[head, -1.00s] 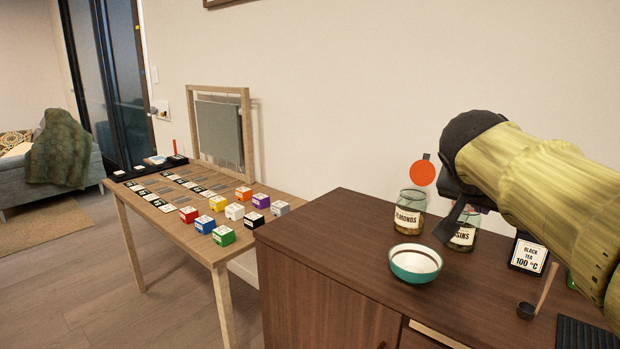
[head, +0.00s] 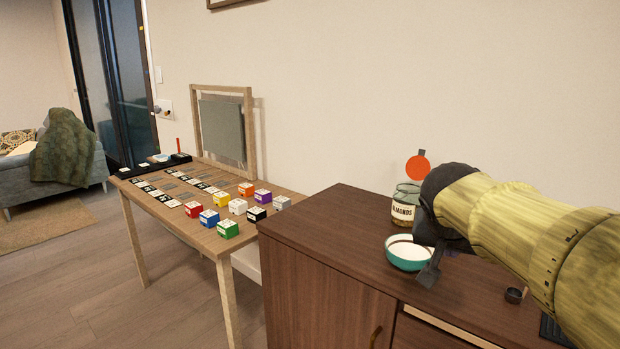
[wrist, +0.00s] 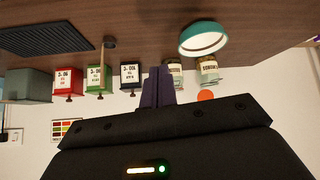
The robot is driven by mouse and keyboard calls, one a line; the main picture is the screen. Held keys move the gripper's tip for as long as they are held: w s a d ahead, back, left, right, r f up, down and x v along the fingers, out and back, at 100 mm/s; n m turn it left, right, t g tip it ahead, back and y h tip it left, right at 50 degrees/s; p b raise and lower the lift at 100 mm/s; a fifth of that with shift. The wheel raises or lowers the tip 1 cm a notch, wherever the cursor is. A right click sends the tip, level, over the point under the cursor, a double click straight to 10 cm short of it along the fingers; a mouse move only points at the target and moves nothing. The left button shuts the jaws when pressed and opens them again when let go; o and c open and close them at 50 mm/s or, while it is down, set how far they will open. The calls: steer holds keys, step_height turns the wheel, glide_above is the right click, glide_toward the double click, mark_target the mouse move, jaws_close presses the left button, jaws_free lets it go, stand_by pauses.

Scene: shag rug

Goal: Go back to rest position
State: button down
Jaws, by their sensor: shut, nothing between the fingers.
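My gripper (head: 428,276) is at the end of my yellow-green arm. In the head view its dark fingers point down and overlap the right side of the teal bowl (head: 402,262); I cannot tell whether they touch it. In the wrist view the fingers (wrist: 157,88) are together with nothing between them. The white-lined bowl also shows in the wrist view (wrist: 204,50), apart from the fingers. My arm hides much of the right part of the cabinet top in the head view.
The almonds jar (head: 404,214) stands behind the bowl on the dark cabinet (head: 325,225). The upside-down wrist view shows red (wrist: 68,80), green (wrist: 98,78) and black (wrist: 131,76) tins and a dark mat (wrist: 50,35). A wooden table (head: 180,222) at left holds several coloured blocks.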

steer(key=s+a+f+n+g+y, duration=0.1)
steer(key=s+a+f+n+y, duration=0.2)
steer(key=f, duration=0.6)
steer(key=s+a+f+n+g, duration=0.1)
steer(key=s+a+f+g, duration=0.15)
steer(key=s+f, duration=0.5)
steer(key=s+a+f+n+g+y, duration=0.15)
steer(key=a+f, duration=0.25)
steer(key=f, duration=0.7)
step_height(320, 180, up, 30)
steer(key=p, duration=2.9)
steer(key=shift+s+d+r+t+p, duration=0.15)
steer(key=shift+d+t+p, duration=0.05)
steer(key=shift+t+p, duration=0.1)
